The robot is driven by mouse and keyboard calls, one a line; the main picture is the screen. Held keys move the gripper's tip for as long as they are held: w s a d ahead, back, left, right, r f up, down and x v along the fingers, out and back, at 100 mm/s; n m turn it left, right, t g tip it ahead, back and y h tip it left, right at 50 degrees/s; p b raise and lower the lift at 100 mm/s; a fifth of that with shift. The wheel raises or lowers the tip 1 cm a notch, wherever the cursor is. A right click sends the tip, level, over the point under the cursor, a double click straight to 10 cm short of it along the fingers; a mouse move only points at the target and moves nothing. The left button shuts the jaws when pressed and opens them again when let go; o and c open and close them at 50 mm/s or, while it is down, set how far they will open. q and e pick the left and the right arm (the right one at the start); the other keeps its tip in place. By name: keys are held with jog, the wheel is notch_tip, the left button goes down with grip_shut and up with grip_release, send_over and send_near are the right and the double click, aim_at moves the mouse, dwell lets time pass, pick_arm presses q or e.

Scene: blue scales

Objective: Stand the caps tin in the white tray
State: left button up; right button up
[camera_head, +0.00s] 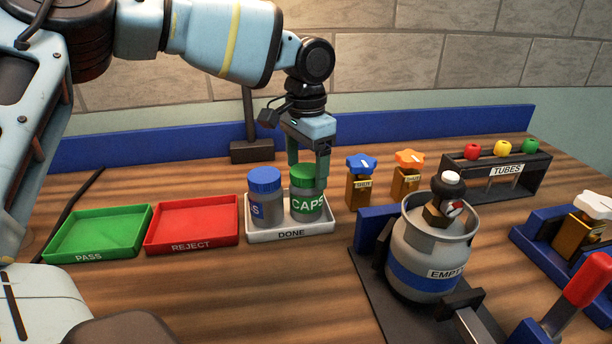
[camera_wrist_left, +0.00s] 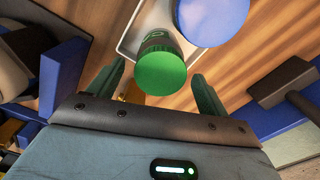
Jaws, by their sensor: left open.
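The caps tin (camera_head: 308,203), grey with a green lid and a green CAPS label, stands upright in the right part of the white tray (camera_head: 290,236), which is marked DONE. In the left wrist view its round green lid (camera_wrist_left: 160,73) shows between the fingers. My left gripper (camera_head: 308,174) is open, pointing down at the tin's lid, with one finger to each side. Whether a finger touches the tin I cannot tell. A blue-lidded tin (camera_head: 265,198) stands beside it in the same tray. My right gripper is not in view.
An empty green PASS tray (camera_head: 98,232) and an empty red REJECT tray (camera_head: 192,224) lie to the left. To the right are blue-knobbed (camera_head: 361,182) and orange-knobbed (camera_head: 406,175) valves, a grey gas cylinder (camera_head: 428,250) and a TUBES rack (camera_head: 500,180).

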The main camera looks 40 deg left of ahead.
pick_arm(q)
notch_tip(320, 180, up, 9)
dwell(0.3)
jog(key=shift+f, duration=0.1)
dwell(0.4)
